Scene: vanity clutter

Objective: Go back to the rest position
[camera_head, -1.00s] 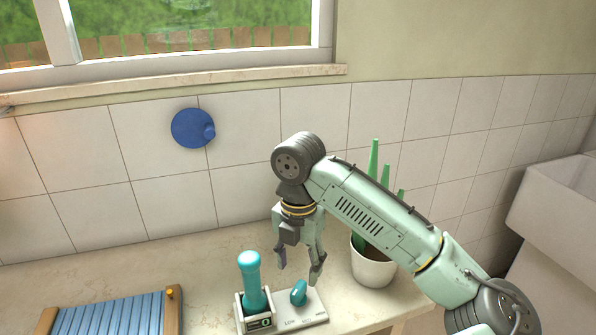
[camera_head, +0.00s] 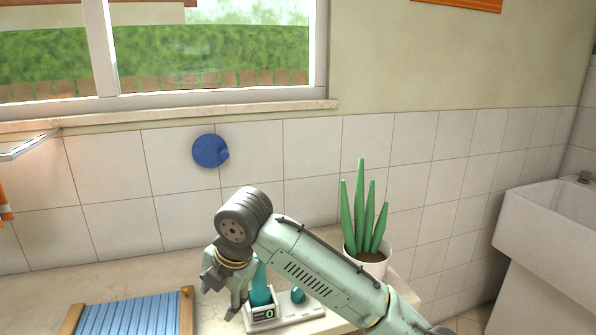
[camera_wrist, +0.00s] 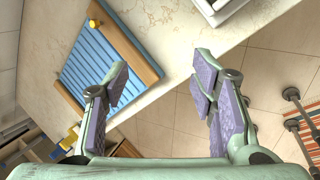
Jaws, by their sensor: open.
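My gripper (camera_head: 218,300) is in the head view, above the counter and just left of the teal-handled device (camera_head: 261,290). In the wrist view my gripper (camera_wrist: 162,85) has its two purple-padded fingers spread wide, with nothing between them. The teal device stands upright in a stand with a small display. A smaller teal piece (camera_head: 298,296) sits on the pale base beside it. My arm partly hides the device in the head view.
A blue slatted board with a wooden frame (camera_head: 130,318) lies on the counter (camera_head: 60,290) at left. A potted plant (camera_head: 366,240) stands at right. A blue round wall piece (camera_head: 210,151) is on the tiles. A white sink (camera_head: 550,220) is far right. The wrist view shows open floor (camera_wrist: 185,125).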

